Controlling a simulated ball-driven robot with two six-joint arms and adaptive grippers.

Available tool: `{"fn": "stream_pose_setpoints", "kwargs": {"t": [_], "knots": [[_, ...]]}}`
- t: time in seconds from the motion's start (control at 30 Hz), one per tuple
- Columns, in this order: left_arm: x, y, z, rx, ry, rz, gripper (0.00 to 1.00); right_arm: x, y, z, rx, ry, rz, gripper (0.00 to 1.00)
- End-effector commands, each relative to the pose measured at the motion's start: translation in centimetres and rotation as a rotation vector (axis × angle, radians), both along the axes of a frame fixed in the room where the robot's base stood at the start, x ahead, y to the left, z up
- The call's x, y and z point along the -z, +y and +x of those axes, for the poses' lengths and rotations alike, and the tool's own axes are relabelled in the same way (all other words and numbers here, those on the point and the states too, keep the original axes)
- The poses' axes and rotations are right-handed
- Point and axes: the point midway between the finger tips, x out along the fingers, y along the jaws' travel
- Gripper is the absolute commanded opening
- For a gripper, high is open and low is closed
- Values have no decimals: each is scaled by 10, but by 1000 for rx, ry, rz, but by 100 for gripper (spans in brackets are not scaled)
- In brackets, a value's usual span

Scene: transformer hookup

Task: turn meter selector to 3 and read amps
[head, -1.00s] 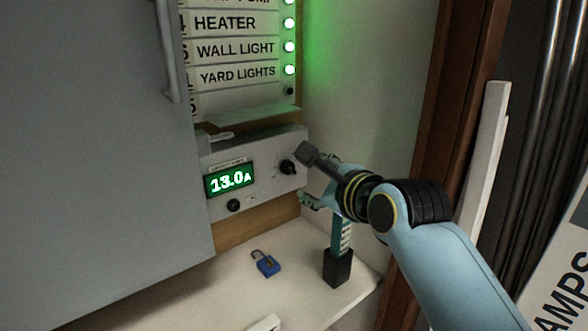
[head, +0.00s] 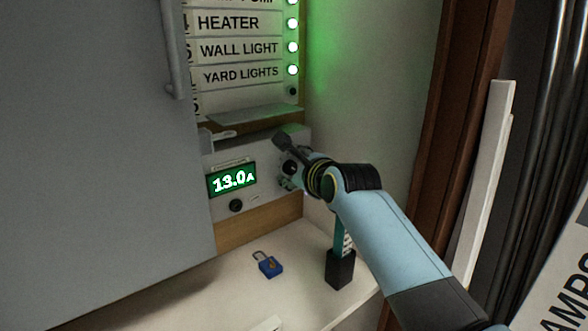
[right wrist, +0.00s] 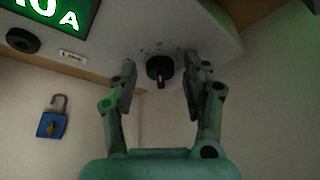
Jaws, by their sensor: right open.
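The meter (head: 268,168) is a pale box on the back wall. Its green display (head: 232,181) reads 13.0 A in the head view. The black selector knob (right wrist: 160,70) sits on the meter's right side; its scale marks are too small to read. My right gripper (right wrist: 160,82) is open, with one finger on each side of the knob and gaps on both sides in the right wrist view. In the head view my right gripper (head: 286,160) partly covers the knob. My left gripper is not in view.
A second black knob (head: 236,206) is below the display. A blue padlock (head: 269,266) lies on the white shelf (head: 225,290). A black holder (head: 340,270) with a green-handled item stands under my right arm. A grey door (head: 100,130) fills the left side.

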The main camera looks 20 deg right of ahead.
Motion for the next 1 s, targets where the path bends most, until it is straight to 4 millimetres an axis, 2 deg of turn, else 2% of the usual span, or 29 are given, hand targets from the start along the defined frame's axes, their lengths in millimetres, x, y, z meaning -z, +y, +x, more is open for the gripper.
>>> {"fn": "stream_pose_setpoints", "kwargs": {"t": [0.1,0.47,0.83,1.0], "knots": [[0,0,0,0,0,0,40,0,0,0,0,0,0,47],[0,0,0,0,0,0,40,0,0,0,0,0,0,0],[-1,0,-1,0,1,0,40,0,-1,0,0,1,0,0],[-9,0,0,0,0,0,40,-2,-1,0,-1,13,27,0]]}}
